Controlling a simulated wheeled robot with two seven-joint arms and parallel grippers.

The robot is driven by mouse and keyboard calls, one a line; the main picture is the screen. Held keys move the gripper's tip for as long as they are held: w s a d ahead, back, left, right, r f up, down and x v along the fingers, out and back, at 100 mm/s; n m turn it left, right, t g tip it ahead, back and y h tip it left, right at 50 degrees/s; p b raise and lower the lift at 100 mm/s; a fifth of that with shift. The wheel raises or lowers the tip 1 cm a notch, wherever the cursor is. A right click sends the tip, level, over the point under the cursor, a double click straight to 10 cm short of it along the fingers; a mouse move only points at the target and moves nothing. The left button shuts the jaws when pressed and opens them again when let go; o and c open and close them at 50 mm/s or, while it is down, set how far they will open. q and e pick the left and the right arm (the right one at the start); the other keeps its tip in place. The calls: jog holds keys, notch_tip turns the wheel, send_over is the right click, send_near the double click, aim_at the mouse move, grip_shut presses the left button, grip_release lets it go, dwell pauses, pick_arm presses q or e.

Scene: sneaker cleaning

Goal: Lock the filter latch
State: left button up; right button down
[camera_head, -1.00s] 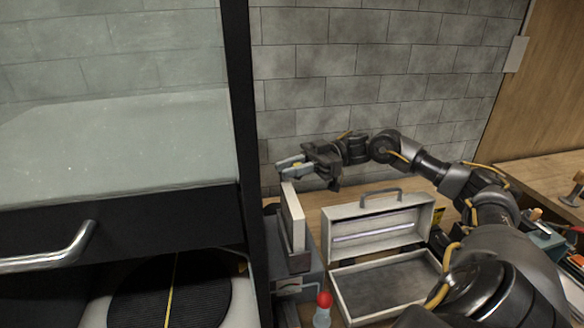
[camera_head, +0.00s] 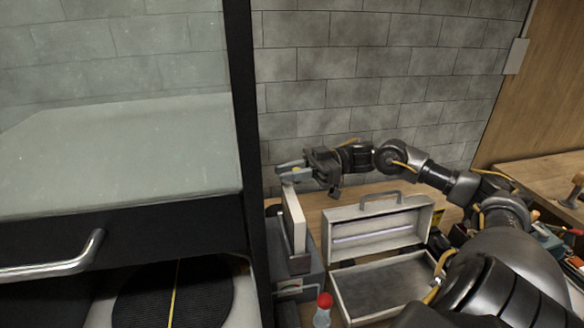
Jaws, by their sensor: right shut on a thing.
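A pale upright panel (camera_head: 293,219), which looks like the filter, stands in a dark grey box-shaped device (camera_head: 305,283) on the bench. My right gripper (camera_head: 291,171) is level at the panel's top edge, with its fingers pointing left. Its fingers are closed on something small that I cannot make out. I cannot tell whether the fingers touch the panel. No latch can be clearly told apart on the device. The device's left side is hidden behind a black post. My left gripper is not in view.
An open grey case (camera_head: 378,233) stands right of the device. A red-capped bottle (camera_head: 323,309) stands in front of it. A black cabinet with a glass front (camera_head: 110,150) and metal handle (camera_head: 60,262) fills the left. A brick wall is behind the bench.

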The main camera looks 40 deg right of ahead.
jog(key=m+t+h+p, duration=0.1)
jog(key=t+p, duration=0.1)
jog(key=a+m+t+h+p, duration=0.1)
jog(key=m+t+p, duration=0.1)
jog(key=p, duration=0.1)
jog(key=m+t+h+p, duration=0.1)
jog(key=t+p, duration=0.1)
jog(key=p, duration=0.1)
jog(key=shift+w+a+r+m+h, duration=0.25)
jog(key=shift+w+r+m+h, duration=0.05)
jog(key=shift+w+h, duration=0.1)
jog(key=shift+w+a+f+m+t+h+p, duration=0.1)
jog(key=shift+w+f+m+t+h+p, duration=0.05)
jog(key=shift+m+t+h+p, duration=0.45)
jog(key=shift+w+a+f+m+t+h+p, duration=0.15)
jog(key=shift+m+t+h+p, duration=0.25)
jog(key=shift+p, duration=0.35)
jog(key=shift+d, duration=0.1)
jog(key=c, duration=1.3)
grip_release()
